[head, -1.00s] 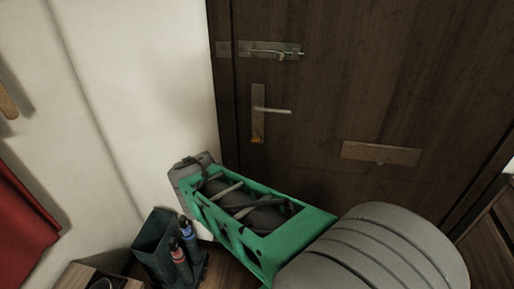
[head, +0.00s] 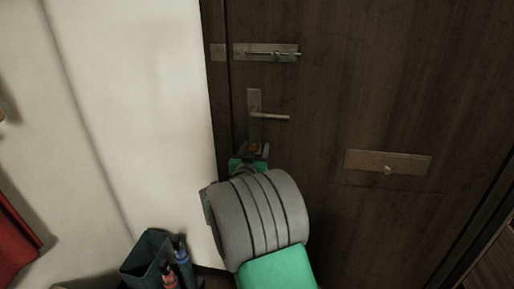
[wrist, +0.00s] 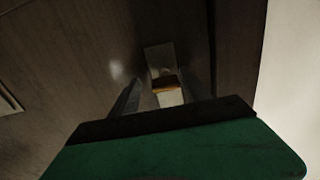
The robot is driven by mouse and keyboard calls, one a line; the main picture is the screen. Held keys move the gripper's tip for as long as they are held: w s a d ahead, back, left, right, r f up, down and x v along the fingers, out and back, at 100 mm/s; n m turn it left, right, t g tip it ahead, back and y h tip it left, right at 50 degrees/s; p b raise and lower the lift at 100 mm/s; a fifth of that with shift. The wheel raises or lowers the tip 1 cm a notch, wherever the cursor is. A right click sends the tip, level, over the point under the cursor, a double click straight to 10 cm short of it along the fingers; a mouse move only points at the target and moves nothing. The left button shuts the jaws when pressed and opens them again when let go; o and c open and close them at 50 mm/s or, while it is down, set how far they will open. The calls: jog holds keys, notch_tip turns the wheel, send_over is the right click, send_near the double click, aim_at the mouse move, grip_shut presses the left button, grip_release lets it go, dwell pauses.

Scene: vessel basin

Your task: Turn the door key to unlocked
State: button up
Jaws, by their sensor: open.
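The door key (head: 255,147) has an orange-brown head and sits low on the handle plate (head: 254,103) of the dark wooden door. In the wrist view the key (wrist: 165,83) lies between the two fingers of my gripper (wrist: 158,92). The fingers are open, one on each side of the key, and I cannot tell whether either touches it. In the head view my gripper (head: 252,156) is at the bottom of the handle plate, and my wrist hides part of it. The lever handle (head: 270,116) points right, above the key.
A sliding bolt (head: 267,53) is fixed above the handle. A letter plate (head: 388,165) is to the right on the door. A dark green bin (head: 146,257) with umbrellas (head: 183,262) stands at lower left by the white wall (head: 130,110).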

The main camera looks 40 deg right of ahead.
jog(key=shift+w+a, duration=0.25)
jog(key=shift+a, duration=0.15)
jog(key=shift+c, duration=0.8)
jog(key=shift+d, duration=0.1)
grip_shut()
